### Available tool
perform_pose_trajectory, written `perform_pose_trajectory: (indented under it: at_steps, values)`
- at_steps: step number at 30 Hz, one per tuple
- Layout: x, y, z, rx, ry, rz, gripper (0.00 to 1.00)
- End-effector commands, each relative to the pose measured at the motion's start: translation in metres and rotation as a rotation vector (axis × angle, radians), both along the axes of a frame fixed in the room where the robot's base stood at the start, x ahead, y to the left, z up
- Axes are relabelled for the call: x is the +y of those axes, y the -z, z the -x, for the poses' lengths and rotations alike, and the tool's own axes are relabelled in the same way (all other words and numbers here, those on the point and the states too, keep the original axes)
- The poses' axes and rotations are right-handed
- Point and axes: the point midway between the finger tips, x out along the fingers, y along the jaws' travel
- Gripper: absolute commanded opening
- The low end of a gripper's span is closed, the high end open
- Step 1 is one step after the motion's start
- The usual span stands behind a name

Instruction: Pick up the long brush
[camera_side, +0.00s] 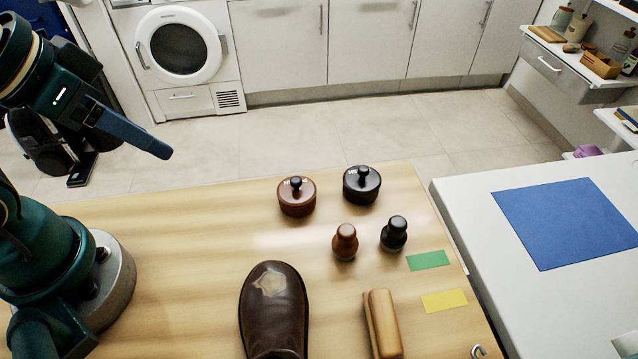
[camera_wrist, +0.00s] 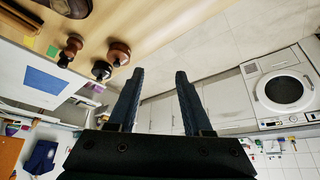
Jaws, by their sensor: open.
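The long brush (camera_side: 383,322) lies at the front right of the wooden table in the side view. Its pale wooden back faces up, and the picture's lower edge is close to its near end. Its bristles are mostly hidden. My gripper (camera_side: 122,165) is at the upper left, raised, far from the brush, with its fingers apart and nothing between them. In the wrist view my gripper (camera_wrist: 160,75) also shows two spread, empty fingers. The brush is at most partly visible there, near the top left corner.
A dark brown boot (camera_side: 273,310) stands left of the brush. Behind are a brown lidded pot (camera_side: 297,196), a black lidded pot (camera_side: 361,185), a brown knobbed piece (camera_side: 345,242) and a black one (camera_side: 394,234). Green (camera_side: 428,260) and yellow (camera_side: 444,300) patches lie right. The table's left-middle is clear.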

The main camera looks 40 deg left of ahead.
Motion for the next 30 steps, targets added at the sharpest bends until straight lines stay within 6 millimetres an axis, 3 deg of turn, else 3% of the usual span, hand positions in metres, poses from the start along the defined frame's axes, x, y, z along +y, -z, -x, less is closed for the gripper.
perform_pose_trajectory:
  at_steps: [11, 13, 14, 27, 30]
  values:
    - [0.000, 0.000, 0.000, 0.000, 0.000, 0.000, 0.50]
    - [0.000, 0.000, 0.000, 0.000, 0.000, 0.000, 0.77]
    - [0.000, 0.000, 0.000, 0.000, 0.000, 0.000, 0.80]
    - [-0.001, 0.000, 0.002, 0.010, -0.081, 0.049, 0.80]
    - [-0.005, -0.018, -0.006, -0.017, -0.190, 0.134, 0.80]
